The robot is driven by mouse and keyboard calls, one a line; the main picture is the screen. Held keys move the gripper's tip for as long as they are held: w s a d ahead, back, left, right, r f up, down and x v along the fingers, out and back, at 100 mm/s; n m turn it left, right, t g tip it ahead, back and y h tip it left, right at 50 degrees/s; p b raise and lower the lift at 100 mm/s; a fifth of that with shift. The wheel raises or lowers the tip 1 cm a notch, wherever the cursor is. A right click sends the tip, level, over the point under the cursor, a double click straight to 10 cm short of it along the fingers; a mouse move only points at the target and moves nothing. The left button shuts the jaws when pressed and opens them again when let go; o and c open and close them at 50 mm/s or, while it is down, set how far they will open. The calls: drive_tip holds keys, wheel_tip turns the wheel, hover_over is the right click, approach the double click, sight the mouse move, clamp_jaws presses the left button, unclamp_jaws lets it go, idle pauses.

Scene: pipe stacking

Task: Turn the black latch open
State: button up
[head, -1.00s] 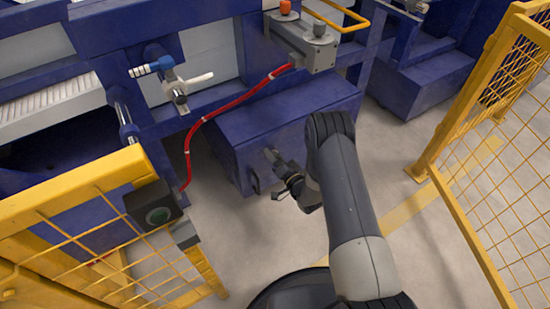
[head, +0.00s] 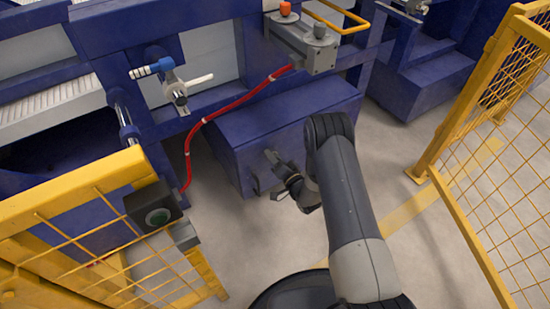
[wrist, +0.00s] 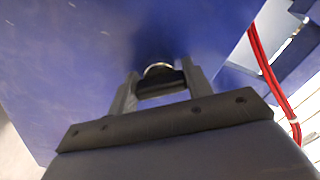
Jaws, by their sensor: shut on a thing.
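My gripper (head: 274,174) is at the front face of the low blue box (head: 285,125) in the head view. In the wrist view my gripper (wrist: 161,83) has one finger on each side of a dark piece, the black latch (wrist: 161,88), and is shut on it. A round metal rim shows just beyond the latch, against the blue face. In the head view the latch cannot be told apart from the dark fingers. How far the latch is turned cannot be made out.
A red hose (head: 190,137) runs down left of the box. A grey unit (head: 305,48) with knobs sits above. Floor is clear between box and right fence.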

drive_tip(key=shift+o, duration=0.2)
drive_tip(key=m+b, duration=0.2)
drive_tip(key=m, duration=0.1)
drive_tip(key=shift+f, duration=0.1)
drive_tip(key=shift+m+b, duration=1)
drive_tip(key=shift+m, duration=1.1)
drive_tip(key=shift+c, duration=0.2)
drive_tip(key=shift+o, duration=0.2)
drive_tip(key=o, duration=1)
drive_tip(key=shift+c, duration=0.2)
drive_tip(key=p+v, duration=0.2)
drive_tip(key=v, duration=0.8)
drive_tip(key=shift+s+d+p, duration=0.25)
drive_tip(key=shift+s+p, duration=0.1)
